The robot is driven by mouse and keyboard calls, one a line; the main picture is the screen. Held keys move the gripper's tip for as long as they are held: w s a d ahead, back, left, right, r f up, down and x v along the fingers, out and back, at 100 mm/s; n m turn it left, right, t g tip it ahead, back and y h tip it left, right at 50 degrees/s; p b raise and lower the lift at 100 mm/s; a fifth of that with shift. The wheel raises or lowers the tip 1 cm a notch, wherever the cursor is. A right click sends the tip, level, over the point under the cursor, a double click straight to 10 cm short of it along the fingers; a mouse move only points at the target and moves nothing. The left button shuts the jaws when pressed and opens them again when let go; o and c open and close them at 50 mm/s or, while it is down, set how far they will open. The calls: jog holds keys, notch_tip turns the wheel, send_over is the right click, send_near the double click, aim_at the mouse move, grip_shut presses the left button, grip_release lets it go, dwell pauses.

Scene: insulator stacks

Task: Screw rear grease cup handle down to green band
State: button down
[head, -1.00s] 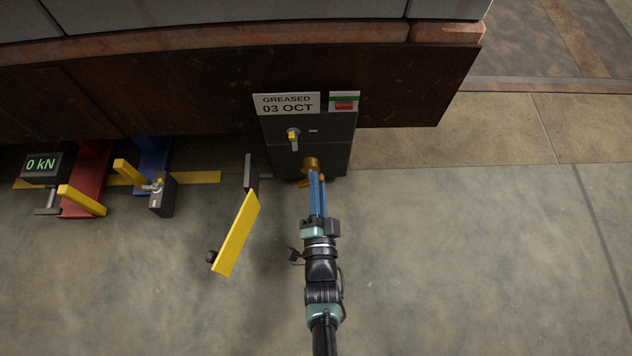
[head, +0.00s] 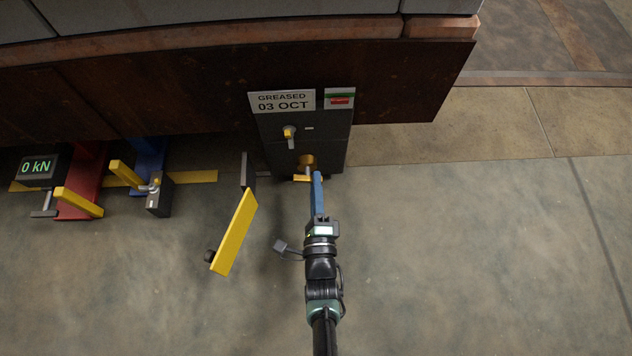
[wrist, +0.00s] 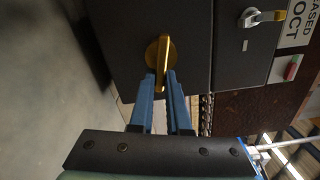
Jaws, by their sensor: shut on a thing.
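The brass grease cup (head: 307,160) sits low on the front of a dark box (head: 280,155), with a brass bar handle (head: 301,178) across it. In the wrist view the handle (wrist: 165,62) stands upright in the picture across the round cup. My gripper (head: 316,177) has blue fingers and is shut on the handle's near end, which shows between the fingertips in the wrist view (wrist: 160,88). A small plate with a green band (head: 340,91) above a red patch is at the box's upper right. Any green band on the cup itself cannot be made out.
A yellow-tipped lever (head: 289,132) is above the cup, under the "GREASED 03 OCT" sign (head: 281,102). A yellow flap (head: 235,232) juts out to the left. Red and blue stands and a "0 kN" display (head: 37,166) are farther left. Floor to the right is clear.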

jog(key=shift+a+f+m, duration=0.1)
jog(key=shift+f+m, duration=0.05)
jog(key=shift+m, duration=0.35)
jog(key=shift+s, duration=0.1)
jog(key=c, duration=0.9)
grip_release()
jog(key=s+p, duration=0.5)
jog(key=s, duration=0.8)
jog(key=shift+w, duration=0.1)
